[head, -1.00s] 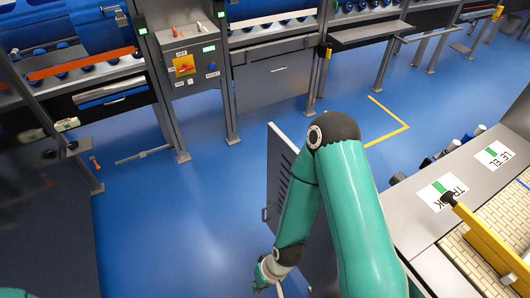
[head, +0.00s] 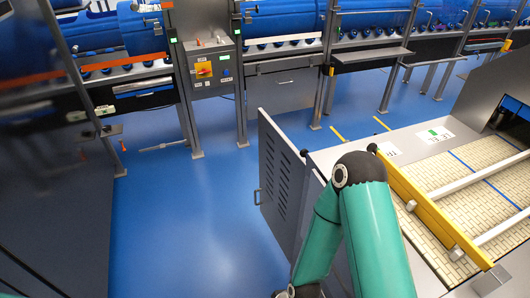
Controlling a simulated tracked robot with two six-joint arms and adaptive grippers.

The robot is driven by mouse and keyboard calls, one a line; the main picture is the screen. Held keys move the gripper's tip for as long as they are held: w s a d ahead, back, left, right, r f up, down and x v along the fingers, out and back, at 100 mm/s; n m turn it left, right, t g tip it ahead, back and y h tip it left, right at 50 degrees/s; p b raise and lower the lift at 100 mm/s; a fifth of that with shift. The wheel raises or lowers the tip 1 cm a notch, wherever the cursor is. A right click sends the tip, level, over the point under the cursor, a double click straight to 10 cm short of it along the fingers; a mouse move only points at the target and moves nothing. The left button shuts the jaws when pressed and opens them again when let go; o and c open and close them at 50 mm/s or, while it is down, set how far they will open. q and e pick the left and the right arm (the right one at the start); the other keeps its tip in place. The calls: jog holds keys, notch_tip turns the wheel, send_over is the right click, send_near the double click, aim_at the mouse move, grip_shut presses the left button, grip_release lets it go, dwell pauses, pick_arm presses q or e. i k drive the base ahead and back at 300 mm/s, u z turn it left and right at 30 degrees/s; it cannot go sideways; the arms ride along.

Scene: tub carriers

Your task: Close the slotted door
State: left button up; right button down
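The slotted door (head: 282,185) is a grey panel with rows of dark slots and a small handle (head: 257,196) at its left edge. It stands open, sticking out at an angle from the left end of the grey machine (head: 330,158). My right arm's teal links (head: 375,235) rise from the bottom and bend down in front of the machine, covering part of the door's right side. Its wrist end reaches the bottom edge, near and below the door; the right gripper's fingers are out of frame. My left gripper is not in view.
Blue floor (head: 170,230) is clear left of the door. A dark panel (head: 50,190) fills the left side. A yellow bar (head: 425,205) crosses the tiled conveyor (head: 460,175) at right. A control box (head: 207,68) and racks of blue tubs stand at the back.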

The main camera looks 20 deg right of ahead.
aim_at(283, 168)
jog(key=u, duration=0.45)
jog(key=i, duration=1.55)
jog(key=z, duration=0.7)
